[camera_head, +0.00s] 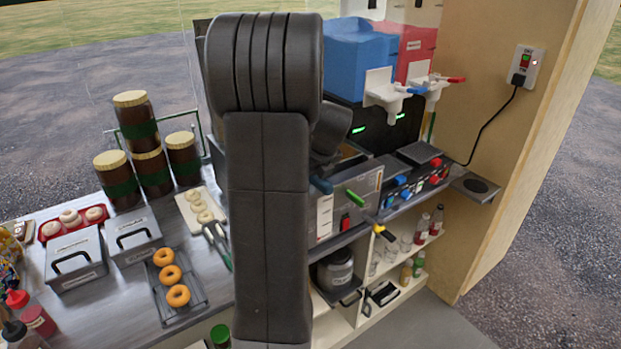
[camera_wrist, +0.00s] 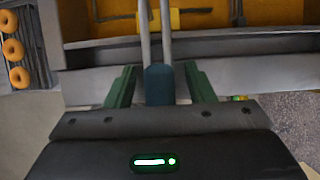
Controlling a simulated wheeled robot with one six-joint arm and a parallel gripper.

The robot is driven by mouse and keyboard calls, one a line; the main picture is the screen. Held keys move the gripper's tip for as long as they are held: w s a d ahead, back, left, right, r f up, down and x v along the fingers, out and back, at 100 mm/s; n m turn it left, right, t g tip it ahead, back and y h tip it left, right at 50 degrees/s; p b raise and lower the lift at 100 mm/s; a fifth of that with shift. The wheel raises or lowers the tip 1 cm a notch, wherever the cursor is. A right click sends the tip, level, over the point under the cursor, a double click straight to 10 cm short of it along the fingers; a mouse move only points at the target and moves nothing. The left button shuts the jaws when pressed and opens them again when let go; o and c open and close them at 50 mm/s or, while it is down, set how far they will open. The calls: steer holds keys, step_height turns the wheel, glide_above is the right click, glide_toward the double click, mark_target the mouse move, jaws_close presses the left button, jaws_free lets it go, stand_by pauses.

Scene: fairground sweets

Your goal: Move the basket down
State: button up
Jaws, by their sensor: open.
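The basket's blue handle (camera_wrist: 158,85) stands between my gripper's two green fingers (camera_wrist: 160,88) in the wrist view. The fingers are open, with a visible gap on each side of the handle. Two metal rods (camera_wrist: 166,35) run from the handle towards the fryer's yellow-orange oil (camera_wrist: 200,18) at the top. The basket's body is out of view or cannot be made out. In the head view the blue handle's end (camera_head: 321,185) shows just right of my arm, at the fryer (camera_head: 365,187). My arm hides most of the fryer and my gripper there.
A green handle (camera_head: 355,198) and a yellow-tipped lever (camera_head: 384,232) stick out at the fryer's front. A control panel with blue and red knobs (camera_head: 405,187) is to the right. Doughnuts on a rack (camera_head: 172,285) and lidded jars (camera_head: 137,120) stand left of my arm.

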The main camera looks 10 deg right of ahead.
steer(key=b+v, duration=0.1)
steer(key=v, duration=1.3)
steer(key=shift+f, duration=0.1)
steer(key=x, duration=0.6)
steer(key=p+x, duration=0.1)
steer(key=x, duration=0.6)
steer(key=shift+w+a, duration=0.1)
steer(key=shift+w, duration=0.2)
steer(key=shift+s, duration=0.1)
steer(key=shift+s+f, duration=0.1)
